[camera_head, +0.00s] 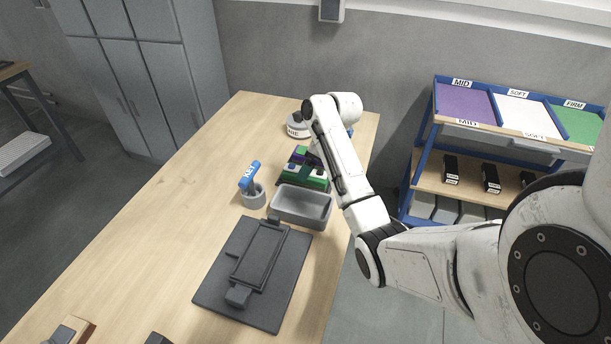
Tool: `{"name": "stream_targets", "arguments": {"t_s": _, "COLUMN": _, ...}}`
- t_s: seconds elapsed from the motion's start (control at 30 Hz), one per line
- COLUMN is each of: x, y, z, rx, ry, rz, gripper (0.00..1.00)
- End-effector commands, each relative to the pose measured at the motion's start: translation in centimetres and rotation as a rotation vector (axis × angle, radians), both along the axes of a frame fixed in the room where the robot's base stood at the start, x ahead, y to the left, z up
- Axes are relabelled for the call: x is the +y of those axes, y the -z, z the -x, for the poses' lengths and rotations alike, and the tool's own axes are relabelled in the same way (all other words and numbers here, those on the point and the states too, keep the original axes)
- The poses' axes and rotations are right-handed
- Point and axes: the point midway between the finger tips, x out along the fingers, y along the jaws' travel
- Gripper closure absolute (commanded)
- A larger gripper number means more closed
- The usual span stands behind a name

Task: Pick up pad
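A small group of coloured pads (291,172), green with purple and white parts, lies on the wooden table beyond the grey tray. Which pads are separate pieces is too small to tell. My arm reaches over the table from the right and bends down at its far end. My gripper (315,160) is low beside the right side of the pads, partly behind my own arm link. Its fingers are too small and too covered to show whether they are open or touching a pad.
A grey tray (287,218), a blue-handled tool in a grey cup (254,198) and a dark plate with a frame (225,292) stand nearer. A round white-labelled object (295,125) stands behind. A blue cart (424,140) holds purple, white and green sections.

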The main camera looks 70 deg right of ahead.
Motion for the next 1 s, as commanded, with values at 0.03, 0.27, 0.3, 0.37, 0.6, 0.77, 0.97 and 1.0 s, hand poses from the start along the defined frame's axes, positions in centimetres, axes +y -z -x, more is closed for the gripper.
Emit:
{"name": "stream_targets", "arguments": {"t_s": 0.03, "x": 0.0, "y": 0.8, "z": 0.0, "rx": 0.003, "ry": 0.002, "rz": -0.003, "gripper": 0.08}}
{"name": "stream_targets", "arguments": {"t_s": 0.27, "x": 0.0, "y": 3.1, "z": -1.0, "rx": 0.0, "ry": 0.0, "rz": -0.001, "gripper": 0.08}}
{"name": "stream_targets", "arguments": {"t_s": 0.3, "x": 0.0, "y": 3.3, "z": -1.1, "rx": 0.001, "ry": 0.0, "rz": -0.001, "gripper": 0.08}}
{"name": "stream_targets", "arguments": {"t_s": 0.37, "x": 0.0, "y": 3.4, "z": -1.1, "rx": 0.0, "ry": 0.0, "rz": -0.001, "gripper": 0.08}}
{"name": "stream_targets", "arguments": {"t_s": 0.6, "x": 0.0, "y": 3.3, "z": -1.1, "rx": 0.0, "ry": 0.0, "rz": 0.0, "gripper": 0.16}}
{"name": "stream_targets", "arguments": {"t_s": 0.77, "x": 0.0, "y": 3.3, "z": -1.1, "rx": -0.001, "ry": -0.001, "rz": 0.0, "gripper": 0.31}}
{"name": "stream_targets", "arguments": {"t_s": 0.97, "x": 0.0, "y": 3.3, "z": -1.1, "rx": -0.001, "ry": -0.001, "rz": 0.0, "gripper": 0.51}}
{"name": "stream_targets", "arguments": {"t_s": 1.0, "x": 0.0, "y": 3.3, "z": -1.1, "rx": -0.001, "ry": -0.001, "rz": 0.0, "gripper": 0.54}}
